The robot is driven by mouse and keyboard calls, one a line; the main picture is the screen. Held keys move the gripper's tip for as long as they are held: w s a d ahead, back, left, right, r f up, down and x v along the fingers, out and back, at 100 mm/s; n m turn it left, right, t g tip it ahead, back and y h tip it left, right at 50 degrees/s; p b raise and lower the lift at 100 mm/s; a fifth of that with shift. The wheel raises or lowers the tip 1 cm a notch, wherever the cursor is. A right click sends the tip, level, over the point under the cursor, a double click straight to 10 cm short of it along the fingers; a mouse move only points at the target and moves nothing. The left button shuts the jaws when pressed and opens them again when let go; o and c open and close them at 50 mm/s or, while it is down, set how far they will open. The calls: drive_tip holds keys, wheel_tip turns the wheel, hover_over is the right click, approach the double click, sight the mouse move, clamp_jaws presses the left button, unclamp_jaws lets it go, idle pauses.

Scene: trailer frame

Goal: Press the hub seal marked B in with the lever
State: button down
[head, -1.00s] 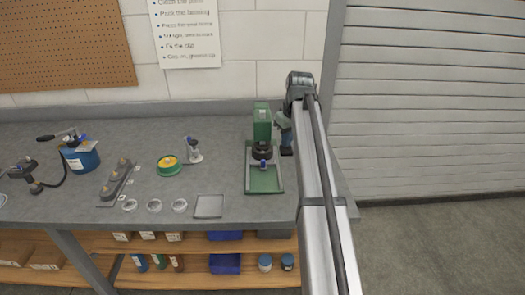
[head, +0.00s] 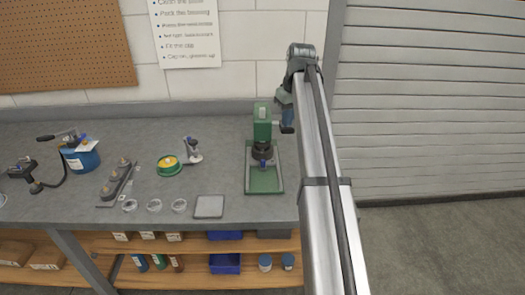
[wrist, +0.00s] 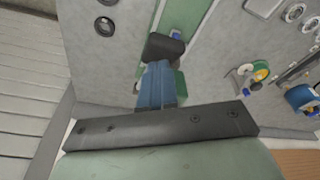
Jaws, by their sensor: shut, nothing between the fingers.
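The green press (head: 262,128) stands toward the right of the bench, with a dark round ram (head: 263,147) over its green base (head: 263,183). A small part with a blue mark (head: 263,161) sits under the ram; its letter is too small to read. My gripper (head: 287,129) is shut and empty, just right of the press's upper body, where a short dark bar, probably the lever, reaches toward it. In the wrist view the blue fingers (wrist: 157,85) end at a dark block (wrist: 163,47); I cannot tell whether it is fingertip or lever, nor whether they touch.
Left of the press are a grey square tray (head: 209,206), several clear dishes (head: 154,206), a yellow-and-green round part (head: 168,165), a small stand with a blue mark (head: 193,152) and a blue canister (head: 80,157). A shutter wall (head: 430,100) rises at right.

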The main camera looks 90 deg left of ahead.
wheel_tip(320, 180, up, 7)
drive_tip(key=a, duration=0.1)
idle(0.7)
drive_tip(key=shift+f, duration=0.15)
idle(0.6)
